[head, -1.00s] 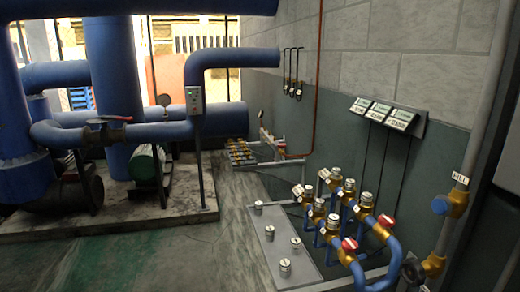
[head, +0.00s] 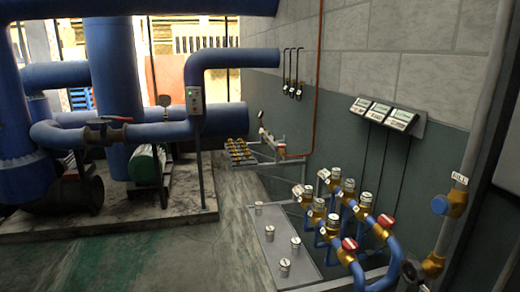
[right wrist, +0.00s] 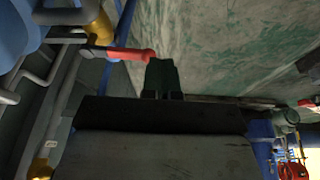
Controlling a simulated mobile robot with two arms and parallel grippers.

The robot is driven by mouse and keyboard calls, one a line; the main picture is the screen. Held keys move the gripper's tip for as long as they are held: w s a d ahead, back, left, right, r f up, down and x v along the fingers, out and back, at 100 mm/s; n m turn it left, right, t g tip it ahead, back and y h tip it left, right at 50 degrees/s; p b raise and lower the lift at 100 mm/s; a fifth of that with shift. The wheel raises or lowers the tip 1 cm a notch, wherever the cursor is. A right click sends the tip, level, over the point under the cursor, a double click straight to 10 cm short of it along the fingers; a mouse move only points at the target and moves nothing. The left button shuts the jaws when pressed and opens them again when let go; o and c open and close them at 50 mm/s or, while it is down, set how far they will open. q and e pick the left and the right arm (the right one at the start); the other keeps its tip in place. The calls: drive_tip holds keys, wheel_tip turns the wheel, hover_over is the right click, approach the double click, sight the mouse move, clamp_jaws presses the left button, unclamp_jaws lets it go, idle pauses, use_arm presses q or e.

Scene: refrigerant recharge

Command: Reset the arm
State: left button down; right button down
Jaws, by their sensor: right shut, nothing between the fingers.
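My right gripper (right wrist: 162,78) shows in the right wrist view as dark fingers closed together, with nothing held between them. A red valve lever (right wrist: 125,55) lies just left of its fingertips, and its end appears close to them. I cannot tell whether they touch. The dark gripper body fills the lower middle of that view. Neither of my arms shows in the head view, and my left gripper is in no view.
The head view shows brass valves on blue pipes (head: 372,232) at right, a plate with several metal knobs (head: 284,268), a grey wall pipe (head: 476,150) and large blue pipes (head: 110,90) at left. Open floor (head: 130,258) lies at front left. A brass fitting (right wrist: 100,27) is near the lever.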

drive_tip(key=s+f+g, duration=0.1)
drive_tip(key=s+f, duration=0.2)
drive_tip(key=f, duration=2.2)
drive_tip(key=s+d+f+g, duration=0.1)
drive_tip(key=s+d+f, duration=0.2)
drive_tip(key=s+f, duration=1)
drive_tip(key=shift+s+f, duration=0.15)
drive_tip(key=shift+s, duration=0.85)
drive_tip(key=shift+s, duration=0.1)
